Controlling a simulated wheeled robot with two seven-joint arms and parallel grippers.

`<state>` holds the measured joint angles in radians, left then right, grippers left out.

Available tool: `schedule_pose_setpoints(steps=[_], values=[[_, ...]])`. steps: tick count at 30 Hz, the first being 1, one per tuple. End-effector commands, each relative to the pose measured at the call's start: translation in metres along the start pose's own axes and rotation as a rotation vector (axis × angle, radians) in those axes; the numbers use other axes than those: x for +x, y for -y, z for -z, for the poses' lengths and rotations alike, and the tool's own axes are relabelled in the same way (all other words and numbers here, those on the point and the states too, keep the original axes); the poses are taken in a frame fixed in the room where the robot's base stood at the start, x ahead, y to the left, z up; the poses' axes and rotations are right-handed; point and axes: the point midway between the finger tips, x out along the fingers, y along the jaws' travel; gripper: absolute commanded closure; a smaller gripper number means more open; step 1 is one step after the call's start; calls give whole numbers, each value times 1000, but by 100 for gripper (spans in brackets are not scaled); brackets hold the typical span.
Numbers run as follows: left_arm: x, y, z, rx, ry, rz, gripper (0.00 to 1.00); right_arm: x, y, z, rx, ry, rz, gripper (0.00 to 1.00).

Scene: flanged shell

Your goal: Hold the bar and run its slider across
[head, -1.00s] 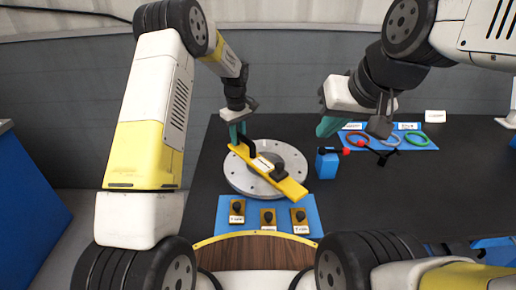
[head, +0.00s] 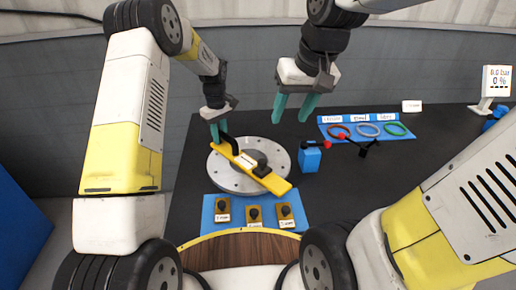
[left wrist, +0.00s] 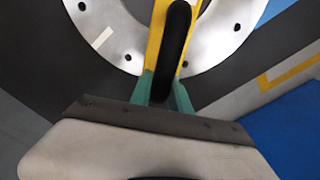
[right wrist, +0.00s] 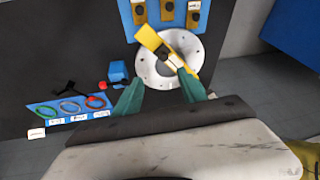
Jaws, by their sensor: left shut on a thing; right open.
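A yellow bar (head: 232,156) lies across a round silver flange (head: 224,178) with bolt holes on the dark table. A black slider block (head: 261,168) sits on the bar towards its right end. A black handle stands at the bar's far left end and also shows in the left wrist view (left wrist: 176,40). My left gripper (head: 217,136) is shut on this handle. My right gripper (head: 294,116) is open and empty, in the air above and behind the flange. In the right wrist view its fingers (right wrist: 160,100) point towards the flange and bar (right wrist: 150,38), with a gap between.
A blue mat (head: 237,222) with several black-knobbed yellow blocks lies in front of the flange. A blue box (head: 310,158) and a black, red-tipped tool (head: 362,146) are to the right. Coloured rings lie on a blue mat (head: 368,116) behind. A gauge display (head: 495,82) stands far right.

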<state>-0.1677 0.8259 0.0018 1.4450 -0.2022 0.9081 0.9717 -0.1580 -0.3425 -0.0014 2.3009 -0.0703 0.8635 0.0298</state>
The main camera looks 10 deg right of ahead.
Motion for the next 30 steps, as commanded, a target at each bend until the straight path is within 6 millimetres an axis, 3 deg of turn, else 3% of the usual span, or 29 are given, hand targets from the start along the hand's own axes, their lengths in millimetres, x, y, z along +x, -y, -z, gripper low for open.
schedule_pose_setpoints(steps=[6, 15, 23, 30], values=[[-1, -1, 0, -1, -1, -2, 100, 47, 8, 36, -57, 149, -26, 51], [-1, -1, 0, -1, -1, -2, 100, 112, 19, 64, -121, 306, -65, 51], [-1, -1, 0, -1, -1, -2, 100, 137, 22, 70, -143, 352, -80, 51], [-1, 0, 0, -1, -1, -1, 100, 169, 18, 57, -143, 357, -80, 51]])
